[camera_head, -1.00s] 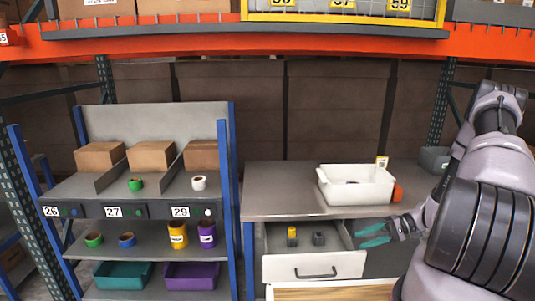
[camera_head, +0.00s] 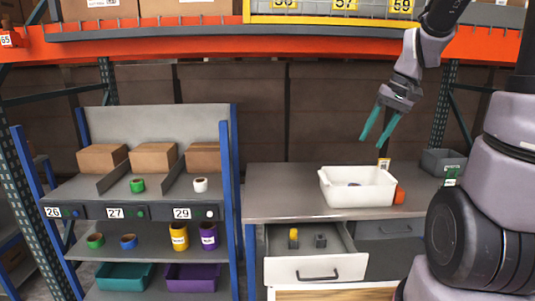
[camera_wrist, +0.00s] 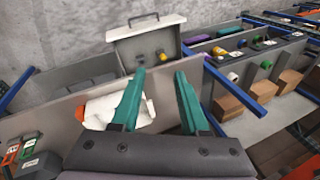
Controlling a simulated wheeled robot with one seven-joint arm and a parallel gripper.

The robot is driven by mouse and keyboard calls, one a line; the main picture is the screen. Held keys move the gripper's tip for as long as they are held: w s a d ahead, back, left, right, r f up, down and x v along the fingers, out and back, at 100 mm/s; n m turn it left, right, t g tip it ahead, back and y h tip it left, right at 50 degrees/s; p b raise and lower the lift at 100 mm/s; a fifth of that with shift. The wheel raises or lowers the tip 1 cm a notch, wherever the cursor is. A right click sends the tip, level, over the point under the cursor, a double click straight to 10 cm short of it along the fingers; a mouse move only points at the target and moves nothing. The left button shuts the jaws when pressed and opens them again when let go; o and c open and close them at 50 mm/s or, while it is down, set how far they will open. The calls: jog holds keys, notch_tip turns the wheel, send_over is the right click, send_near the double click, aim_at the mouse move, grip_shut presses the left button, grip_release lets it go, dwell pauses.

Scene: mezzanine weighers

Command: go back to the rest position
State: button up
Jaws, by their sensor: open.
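My gripper (camera_head: 380,124) is open and empty, raised above the right part of the grey table (camera_head: 280,203). Its two teal fingers point down, apart from everything. In the wrist view, the open fingers (camera_wrist: 158,82) spread over the scene with nothing between them. The wrist view shows the bin (camera_wrist: 100,112) partly hidden behind a finger.
An open drawer (camera_head: 315,268) juts from the table, holding a yellow item (camera_head: 293,238) and a grey item (camera_head: 320,241). An orange object (camera_head: 399,195) sits beside the bin. A grey box (camera_head: 440,161) stands at right. An orange beam (camera_head: 200,43) crosses above. Shelves (camera_head: 90,212) stand left.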

jog(key=s+a+r+t, duration=0.1)
jog(key=s+r+t, duration=0.1)
jog(key=s+r, duration=0.3)
jog(key=s+a+r+m+t+h, duration=0.1)
jog(key=s+r+t, duration=0.2)
jog(key=s+r, duration=0.2)
jog(key=shift+s+a+r+m, duration=0.3)
jog(key=shift+s+a+r, duration=0.1)
jog(key=shift+s, duration=0.55)
